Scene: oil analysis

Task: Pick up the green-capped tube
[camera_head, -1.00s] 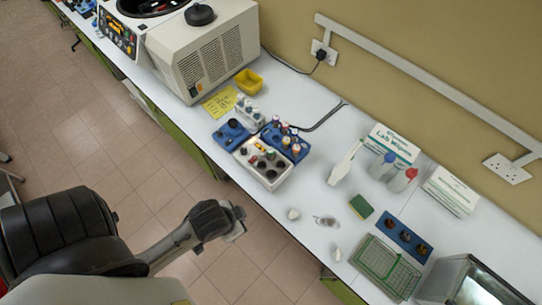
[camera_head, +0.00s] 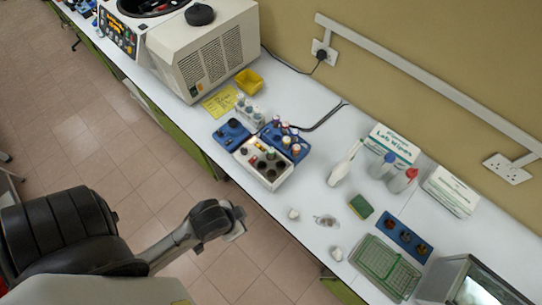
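A green-capped tube (camera_head: 271,154) stands in the white rack (camera_head: 267,182) on the bench, with only its cap clearly showing. My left gripper (camera_head: 238,224) hangs over the floor in front of the bench, apart from the racks. It is small and dark, and I cannot tell whether its fingers are open or shut. My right gripper is not in view.
A blue block (camera_head: 231,136) and a blue rack of tubes (camera_head: 286,141) adjoin the white rack. A centrifuge (camera_head: 205,55) stands at the back left. A white bottle (camera_head: 341,170), wipes boxes and a green-meshed tray (camera_head: 385,268) are to the right.

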